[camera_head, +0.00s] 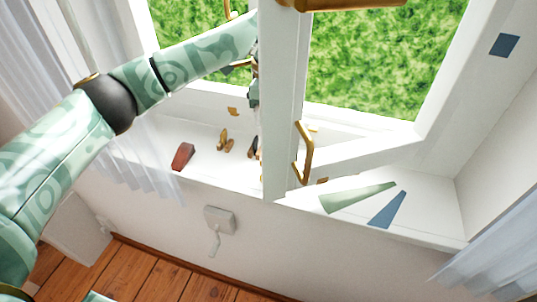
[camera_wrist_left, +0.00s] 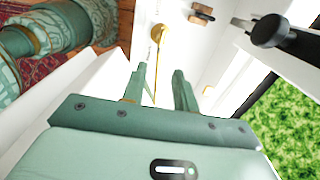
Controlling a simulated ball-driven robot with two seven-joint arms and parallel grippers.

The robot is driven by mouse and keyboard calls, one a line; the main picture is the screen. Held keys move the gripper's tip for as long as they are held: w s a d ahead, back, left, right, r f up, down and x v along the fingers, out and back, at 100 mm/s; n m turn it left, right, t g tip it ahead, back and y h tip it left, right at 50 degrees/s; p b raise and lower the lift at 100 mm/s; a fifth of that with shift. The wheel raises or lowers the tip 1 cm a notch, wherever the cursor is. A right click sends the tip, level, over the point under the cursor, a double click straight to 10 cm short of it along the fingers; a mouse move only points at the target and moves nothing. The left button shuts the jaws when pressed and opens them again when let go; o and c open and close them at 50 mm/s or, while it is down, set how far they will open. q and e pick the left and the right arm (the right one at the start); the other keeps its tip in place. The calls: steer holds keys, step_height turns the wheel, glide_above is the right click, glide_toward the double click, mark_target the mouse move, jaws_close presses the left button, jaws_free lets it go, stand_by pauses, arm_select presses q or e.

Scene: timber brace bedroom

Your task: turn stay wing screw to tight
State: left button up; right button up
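My left arm comes in from the left in the head view and reaches to the window sash (camera_head: 281,110), which hides most of its gripper. In the left wrist view my left gripper (camera_wrist_left: 160,72) has its two fingers apart, with nothing clearly held. A round brass piece (camera_wrist_left: 158,33) with a thin rod lies beyond the fingertips, apart from them. I cannot tell whether it is the stay wing screw. Small brass winged pieces (camera_head: 225,142) stand on the sill in the head view; their link to the stay is unclear. My right gripper is not in view.
The white sill (camera_head: 230,165) holds a red wedge (camera_head: 183,156), a green wedge (camera_head: 357,197) and a blue wedge (camera_head: 388,210). A brass handle (camera_head: 305,153) juts from the sash. A black knob (camera_wrist_left: 268,30) on a metal bar is right of the fingers. Curtains hang both sides.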

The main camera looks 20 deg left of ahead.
arm_select(q)
step_height(320, 180, down, 14)
steer(key=shift+w+a+r+b, duration=0.1)
steer(key=shift+r+b, duration=0.05)
steer(key=shift+b, duration=0.2)
jaws_close()
